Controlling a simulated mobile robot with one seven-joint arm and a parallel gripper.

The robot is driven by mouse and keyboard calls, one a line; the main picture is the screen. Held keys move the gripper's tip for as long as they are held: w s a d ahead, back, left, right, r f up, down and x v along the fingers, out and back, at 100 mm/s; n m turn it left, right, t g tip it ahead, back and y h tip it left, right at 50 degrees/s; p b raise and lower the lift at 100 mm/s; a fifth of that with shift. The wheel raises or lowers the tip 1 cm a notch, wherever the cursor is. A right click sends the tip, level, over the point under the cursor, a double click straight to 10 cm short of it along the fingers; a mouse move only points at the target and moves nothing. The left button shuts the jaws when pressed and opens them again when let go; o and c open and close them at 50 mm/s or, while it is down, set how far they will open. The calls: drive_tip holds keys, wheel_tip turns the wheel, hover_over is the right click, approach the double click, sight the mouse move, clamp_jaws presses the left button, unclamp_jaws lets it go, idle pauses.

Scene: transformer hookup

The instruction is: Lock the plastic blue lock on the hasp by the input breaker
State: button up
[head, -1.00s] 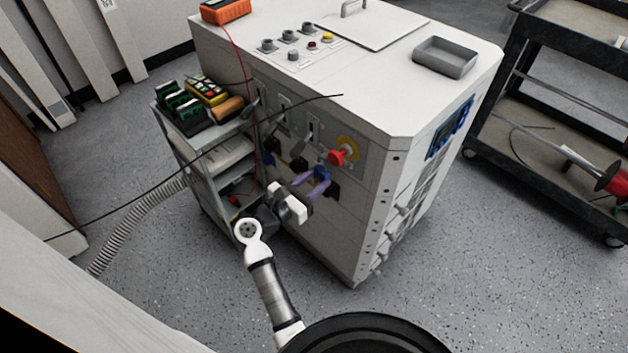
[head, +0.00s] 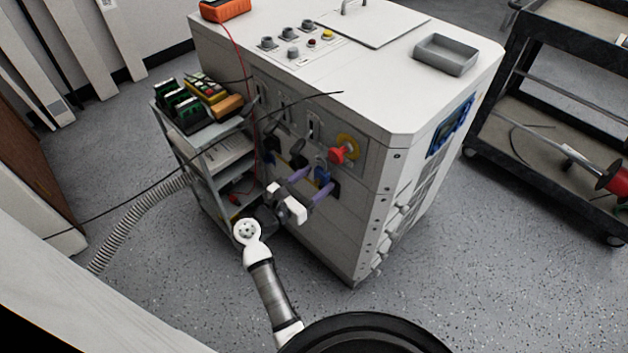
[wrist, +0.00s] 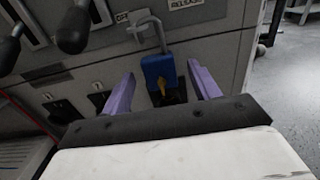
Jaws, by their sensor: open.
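The blue lock (wrist: 158,72) hangs at the front of the white cabinet. It also shows in the head view (head: 322,173). Its grey shackle (wrist: 152,27) stands up out of the body, its curved top at the hasp; I cannot tell whether it is fully seated. A brass-coloured part shows low on the lock's front. My gripper (wrist: 161,87) is open, its two purple fingers on either side of the lock with gaps between. In the head view my gripper (head: 308,184) sits just in front of the lock. The hasp is small and partly hidden.
A red knob on a yellow plate (head: 346,147) is just above right of the lock. Black-handled levers (wrist: 72,27) stand to the left. Black sockets (wrist: 62,109) are below them. A thin black cable (head: 200,154) crosses the left side. A grey shelf cart (head: 205,137) adjoins the cabinet.

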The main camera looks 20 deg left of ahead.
drive_tip(key=shift+v, duration=2.4)
drive_tip(key=shift+s, duration=0.1)
drive_tip(key=b+v, duration=0.1)
drive_tip(key=v, duration=1.2)
drive_tip(key=shift+s+b, duration=0.35)
drive_tip(key=shift+b, duration=0.05)
drive_tip(key=shift+a, duration=0.1)
